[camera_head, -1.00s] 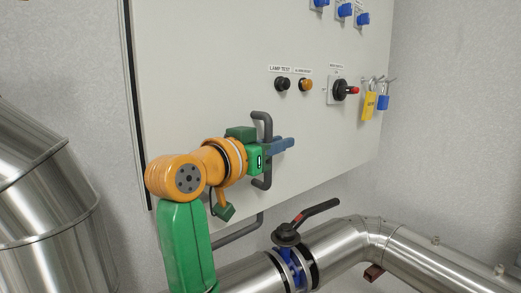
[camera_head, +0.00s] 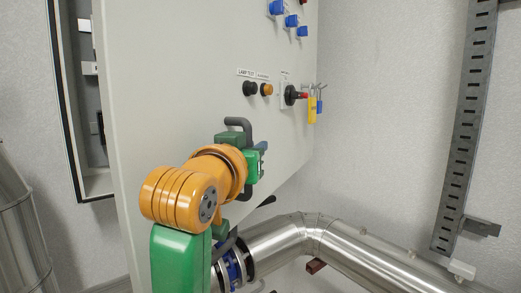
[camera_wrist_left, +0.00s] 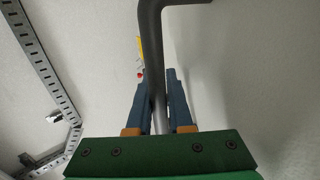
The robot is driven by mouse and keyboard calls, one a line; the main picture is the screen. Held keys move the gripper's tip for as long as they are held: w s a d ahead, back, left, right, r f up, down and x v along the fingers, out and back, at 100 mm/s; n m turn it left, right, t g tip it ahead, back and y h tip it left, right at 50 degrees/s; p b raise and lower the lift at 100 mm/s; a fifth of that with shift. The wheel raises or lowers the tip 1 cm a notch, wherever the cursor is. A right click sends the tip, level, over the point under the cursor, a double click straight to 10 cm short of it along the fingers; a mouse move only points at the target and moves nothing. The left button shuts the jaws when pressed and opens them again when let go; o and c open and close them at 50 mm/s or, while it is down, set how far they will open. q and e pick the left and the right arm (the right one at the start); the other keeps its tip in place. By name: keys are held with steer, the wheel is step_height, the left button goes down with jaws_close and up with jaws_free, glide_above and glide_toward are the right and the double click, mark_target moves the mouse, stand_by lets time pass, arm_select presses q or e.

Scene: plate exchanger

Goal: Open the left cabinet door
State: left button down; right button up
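The pale grey cabinet door (camera_head: 190,70) stands ajar in the head view, its left edge away from the cabinet frame (camera_head: 66,110). A dark grey bar handle (camera_head: 240,122) is on the door's lower part. My left gripper (camera_head: 262,152) is at this handle, partly hiding it. In the left wrist view, the blue fingers of the gripper (camera_wrist_left: 159,82) lie on both sides of the handle bar (camera_wrist_left: 150,25), close against it. My right gripper is not in view.
The door carries black and orange buttons (camera_head: 258,89), a rotary switch (camera_head: 291,95) and blue switches (camera_head: 291,20). Padlocks (camera_head: 313,108) hang at its right. A steel pipe (camera_head: 350,255) runs below. A slotted metal rail (camera_head: 466,130) is on the right wall.

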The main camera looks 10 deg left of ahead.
mark_target(250, 190)
arm_select(q)
steer(key=c, duration=1.1)
jaws_free()
steer(key=shift+a, duration=0.5)
steer(key=s+b, duration=0.1)
steer(key=s, duration=0.1)
steer(key=s+d+b, duration=0.1)
steer(key=shift+f+b, duration=0.35)
steer(key=s, duration=0.1)
steer(key=s+b, duration=0.1)
steer(key=s, duration=0.2)
steer(key=shift+s+a+r, duration=0.25)
steer(key=shift+r, duration=0.15)
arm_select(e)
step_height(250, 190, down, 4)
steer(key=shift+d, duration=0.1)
